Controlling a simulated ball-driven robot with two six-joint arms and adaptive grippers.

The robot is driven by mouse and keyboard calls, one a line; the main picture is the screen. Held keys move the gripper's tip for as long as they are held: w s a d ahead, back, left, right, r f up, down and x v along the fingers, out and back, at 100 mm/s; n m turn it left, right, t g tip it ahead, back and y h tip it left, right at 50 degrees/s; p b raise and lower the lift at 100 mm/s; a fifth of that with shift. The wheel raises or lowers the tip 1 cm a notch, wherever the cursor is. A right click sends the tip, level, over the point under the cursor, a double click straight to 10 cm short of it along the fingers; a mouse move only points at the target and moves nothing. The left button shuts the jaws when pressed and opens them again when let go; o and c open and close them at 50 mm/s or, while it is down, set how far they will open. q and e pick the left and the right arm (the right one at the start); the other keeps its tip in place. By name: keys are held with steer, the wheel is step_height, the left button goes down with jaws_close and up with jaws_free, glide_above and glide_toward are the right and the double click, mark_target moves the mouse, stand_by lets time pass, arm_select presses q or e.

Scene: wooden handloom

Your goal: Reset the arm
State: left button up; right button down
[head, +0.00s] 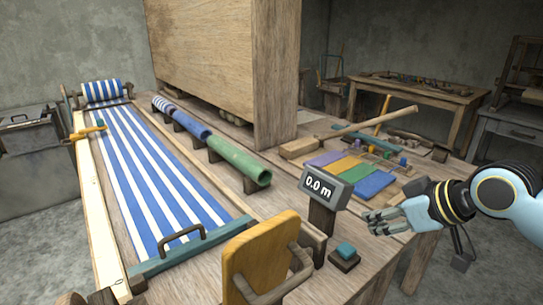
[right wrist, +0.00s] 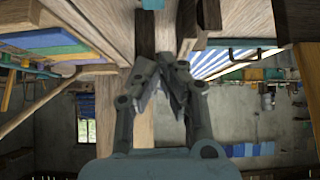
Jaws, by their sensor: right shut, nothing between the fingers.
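My right gripper (head: 382,220) is at the right of the head view, with its arm coming in from the right edge. It is held at the right side of the table, to the right of the display reading "0.0 m" (head: 327,189). In the right wrist view the gripper (right wrist: 168,66) has its fingers together, and nothing shows between them. My left gripper is in neither view.
A wooden loom table holds blue-and-white striped cloth (head: 152,165) at the left. A green roll (head: 238,163), coloured swatches (head: 352,168) and a long-handled mallet (head: 345,131) lie on it. A yellow panel (head: 262,258) stands in front. Grey floor is clear at the lower right.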

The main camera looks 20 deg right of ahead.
steer(key=s+a+f+m+g+h, duration=0.1)
steer(key=s+a+m+g+h, duration=0.1)
steer(key=s, duration=0.9)
steer(key=s+a+f+m+g+h, duration=0.1)
steer(key=s+a+g+h, duration=0.15)
steer(key=s, duration=0.85)
step_height(320, 180, down, 32)
steer(key=s+d+g+b, duration=0.2)
steer(key=d+b, duration=0.1)
steer(key=b, duration=0.2)
steer(key=s+f+m+g+b, duration=0.1)
steer(key=s+f+b, duration=0.1)
steer(key=s+f, duration=1.6)
steer(key=shift+s+d+f+b, duration=0.2)
steer(key=shift+d+b, duration=0.1)
steer(key=shift+b, duration=0.1)
